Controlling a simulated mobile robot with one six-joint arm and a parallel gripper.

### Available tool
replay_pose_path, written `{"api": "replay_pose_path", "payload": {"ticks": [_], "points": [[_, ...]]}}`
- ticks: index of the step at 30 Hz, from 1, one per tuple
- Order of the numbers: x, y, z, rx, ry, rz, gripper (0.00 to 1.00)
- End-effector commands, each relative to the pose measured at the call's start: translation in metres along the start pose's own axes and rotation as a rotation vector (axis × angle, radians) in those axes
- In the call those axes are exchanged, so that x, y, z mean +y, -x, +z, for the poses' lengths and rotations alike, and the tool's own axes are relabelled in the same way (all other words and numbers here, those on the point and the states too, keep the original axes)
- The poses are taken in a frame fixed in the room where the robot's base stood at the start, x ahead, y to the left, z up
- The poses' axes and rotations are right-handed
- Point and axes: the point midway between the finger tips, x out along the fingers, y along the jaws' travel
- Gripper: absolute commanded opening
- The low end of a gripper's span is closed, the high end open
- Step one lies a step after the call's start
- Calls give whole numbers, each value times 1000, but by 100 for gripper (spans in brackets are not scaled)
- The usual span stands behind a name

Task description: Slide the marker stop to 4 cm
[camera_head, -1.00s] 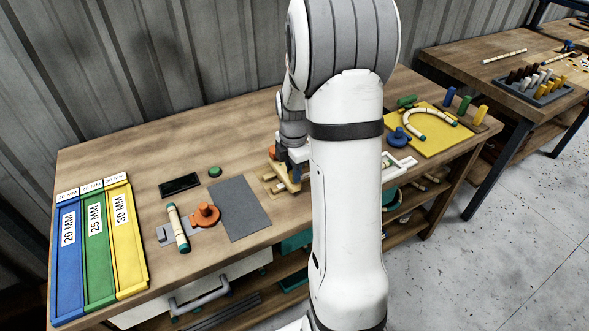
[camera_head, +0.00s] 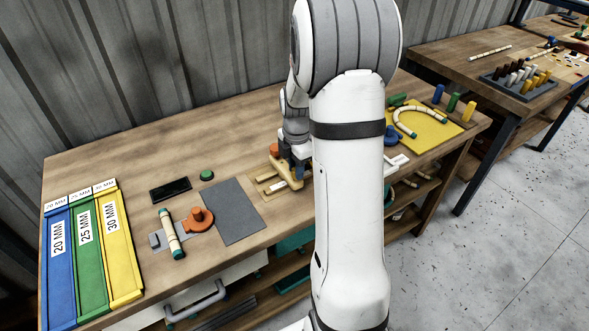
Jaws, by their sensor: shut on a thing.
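A light wooden jig (camera_head: 283,197) with a pale strip set in it lies on the bench, just left of my upright arm link. My gripper (camera_head: 296,177) is low at the right part of this jig, pointing down and shut. The marker stop is hidden or too small to make out clearly at the fingers, and its scale cannot be read. An orange part (camera_head: 275,150) shows just behind the jig. My arm covers the jig's right side.
Left of the jig are a grey mat (camera_head: 232,210), an orange knobbed tool (camera_head: 199,219), a rattan piece (camera_head: 171,234), a black tray (camera_head: 170,189) and a green button (camera_head: 207,174). A yellow board (camera_head: 432,131) with bent rattan lies right.

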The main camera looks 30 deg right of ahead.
Motion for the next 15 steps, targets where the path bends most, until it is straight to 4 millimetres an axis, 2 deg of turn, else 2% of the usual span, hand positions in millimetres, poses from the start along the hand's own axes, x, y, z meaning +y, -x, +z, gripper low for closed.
{"api": "replay_pose_path", "payload": {"ticks": [7,8,15], "points": [[2,2,2,-10,8,5,0],[2,2,2,-10,9,5,25],[3,1,-3,-7,17,3,44]]}}
